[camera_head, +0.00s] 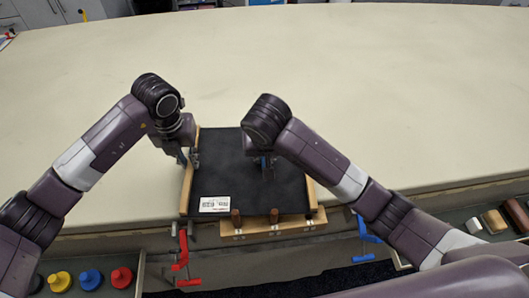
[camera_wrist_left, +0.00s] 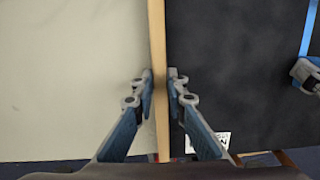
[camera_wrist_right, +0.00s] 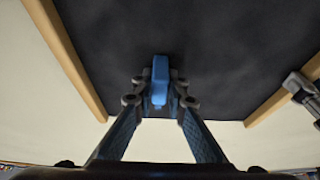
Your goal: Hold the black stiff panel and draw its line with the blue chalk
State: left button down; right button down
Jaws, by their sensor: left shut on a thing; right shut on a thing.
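The black panel (camera_head: 225,180) lies flat at the table's front edge, with wooden strips along its left and right sides and a white label near its front left corner. My left gripper (camera_head: 190,157) is shut on the left wooden strip (camera_wrist_left: 158,75), one finger on each side. My right gripper (camera_head: 265,165) is over the panel, right of its middle, shut on the blue chalk (camera_wrist_right: 160,80). The right forearm hides part of the panel in the head view. A blue strip (camera_wrist_left: 309,30) shows beside the right fingers in the left wrist view; I cannot tell chalk from drawn line.
A wooden bar (camera_head: 272,229) with brown pegs stands at the panel's front. A red clamp (camera_head: 183,252) and a blue clamp (camera_head: 364,235) are at the table edge. Coloured knobbed pieces (camera_head: 91,279) lie low left, blocks (camera_head: 495,221) low right. The table behind is clear.

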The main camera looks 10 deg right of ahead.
aim_at(266, 185)
jog(key=shift+s, duration=0.35)
jog(key=shift+s, duration=0.1)
jog(key=shift+s+a+f, duration=0.1)
jog(key=shift+s+a, duration=0.1)
jog(key=shift+s, duration=0.7)
jog(key=shift+s, duration=0.1)
jog(key=shift+s+a, duration=0.1)
jog(key=shift+s, duration=0.8)
jog(key=shift+s, duration=0.1)
jog(key=shift+s+a, duration=0.15)
jog(key=shift+s, duration=0.75)
jog(key=shift+w, duration=0.1)
